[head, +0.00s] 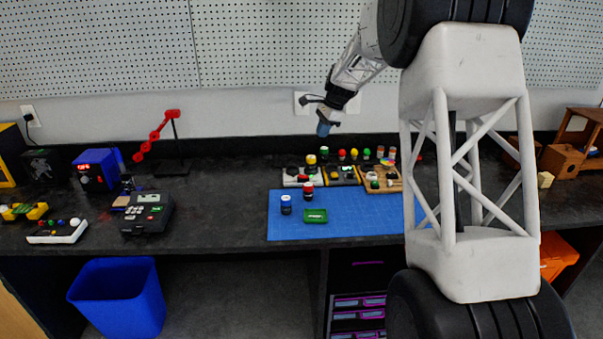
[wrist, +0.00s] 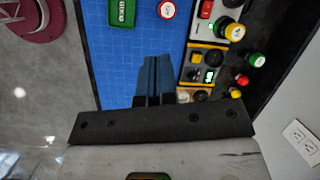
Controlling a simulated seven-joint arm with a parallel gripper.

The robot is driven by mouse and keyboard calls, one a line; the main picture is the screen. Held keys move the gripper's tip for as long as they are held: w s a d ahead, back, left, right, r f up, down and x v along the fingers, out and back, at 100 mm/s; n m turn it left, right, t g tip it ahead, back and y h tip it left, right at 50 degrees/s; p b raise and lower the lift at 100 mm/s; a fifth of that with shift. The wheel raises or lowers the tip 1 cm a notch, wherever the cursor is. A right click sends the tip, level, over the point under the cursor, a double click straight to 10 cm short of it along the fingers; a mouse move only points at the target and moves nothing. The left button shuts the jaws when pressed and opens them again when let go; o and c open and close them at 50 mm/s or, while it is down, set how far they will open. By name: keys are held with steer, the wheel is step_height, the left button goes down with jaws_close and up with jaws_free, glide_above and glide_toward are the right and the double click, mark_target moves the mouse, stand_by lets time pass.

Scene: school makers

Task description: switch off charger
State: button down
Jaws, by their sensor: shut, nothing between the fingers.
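My gripper (head: 323,128) is shut and empty, with blue fingers pointing down, in the air above the back of the bench. In the wrist view its closed fingers (wrist: 153,80) show against the blue mat and touch nothing visible. I cannot tell for sure which device is the charger. Two small boxes stand behind the mat: a pale one (head: 291,181) with a red switch (wrist: 206,9) and a small green light, and a yellow-and-black one (head: 343,180) with a lit green display (wrist: 209,76). The switch positions are too small to read.
The blue mat (head: 350,222) carries a green tray (head: 315,215) and red- and blue-capped bottles. A wooden board (head: 395,185) with small items stands right of the boxes. A blue device (head: 95,170) with a red display and a dark keypad device (head: 148,214) stand left.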

mark_target(303, 178)
steer(key=w+a+f+m+y, duration=0.1)
steer(key=w+f+m, duration=0.2)
steer(key=w+f, duration=0.8)
steer(key=shift+w, duration=0.8)
steer(key=shift+f, duration=0.1)
steer(key=x, duration=1.3)
steer(key=shift+s+a+f, duration=0.15)
steer(key=shift+s+f, duration=0.1)
steer(key=shift+f, duration=0.05)
steer(key=shift+a, duration=0.1)
steer(key=shift+a+f+h, duration=0.2)
steer(key=shift+f+h, duration=0.1)
steer(key=shift+h, duration=0.2)
steer(key=shift+d+f, duration=0.1)
steer(key=shift+d, duration=0.15)
steer(key=shift+s+d, duration=0.1)
steer(key=shift+d, duration=0.6)
